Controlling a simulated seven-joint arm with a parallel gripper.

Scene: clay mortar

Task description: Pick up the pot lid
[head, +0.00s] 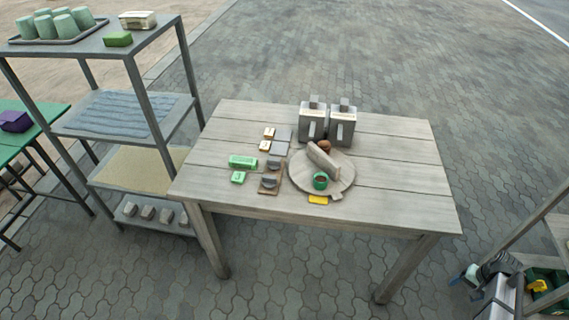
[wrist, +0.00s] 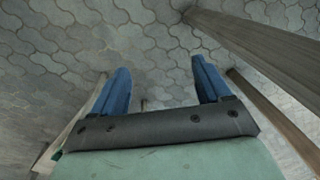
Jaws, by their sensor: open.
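On the wooden table in the head view lies a round grey-brown disc (head: 337,181) with a short tab at its front edge. A thick bar (head: 322,160) crosses its top, and a green cup (head: 320,181) and a brown rounded piece (head: 325,146) sit at it. I cannot tell for sure whether the disc with the bar, or the brown piece, is the pot lid. My gripper (wrist: 160,66) shows in the wrist view with two blue fingers wide apart and nothing between them. It is over paving, away from the tabletop objects.
Two grey box-like containers (head: 313,124) (head: 342,128) stand behind the disc. Small green, cream and dark blocks (head: 243,161) lie left of it. The table's right part (head: 405,180) is clear. A metal shelf (head: 145,90) stands left. Wooden beams flank my gripper in the wrist view (wrist: 265,40).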

